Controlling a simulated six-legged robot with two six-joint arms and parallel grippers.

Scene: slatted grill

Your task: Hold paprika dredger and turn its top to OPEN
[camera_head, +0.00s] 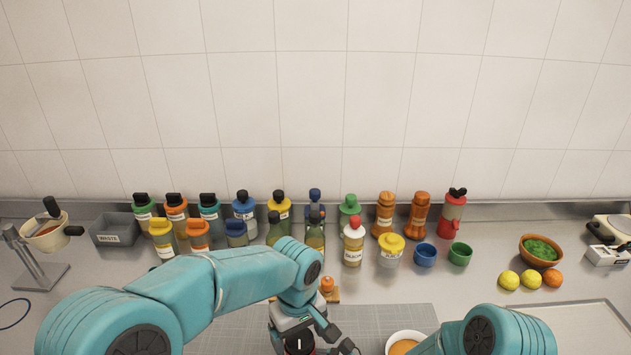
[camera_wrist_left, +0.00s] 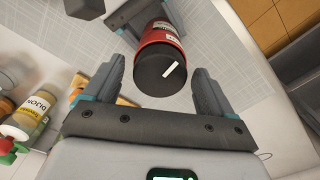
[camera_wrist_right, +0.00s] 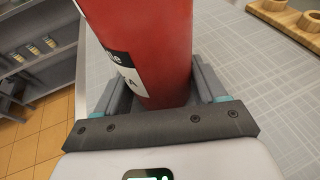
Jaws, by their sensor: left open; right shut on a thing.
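The paprika dredger (camera_wrist_left: 160,62) has a red body and a black top with a white line mark. In the left wrist view its top faces the camera, between the two fingers of my left gripper (camera_wrist_left: 157,72). Those fingers are open, with a gap on each side of the top. In the right wrist view my right gripper (camera_wrist_right: 155,85) is shut on the red body (camera_wrist_right: 145,40), whose label shows only in part. In the head view my left gripper (camera_head: 315,338) is over the dredger's black top (camera_head: 299,346); the body is mostly hidden. No OPEN wording is readable.
Several bottles and shakers stand in rows along the back wall, including a yellow-topped jar (camera_head: 390,250) and a red bottle (camera_head: 452,215). A bowl (camera_head: 405,343) is at the front, beside my right arm. A grey bin (camera_head: 117,229) stands at left. A grey mat (camera_head: 385,318) lies below.

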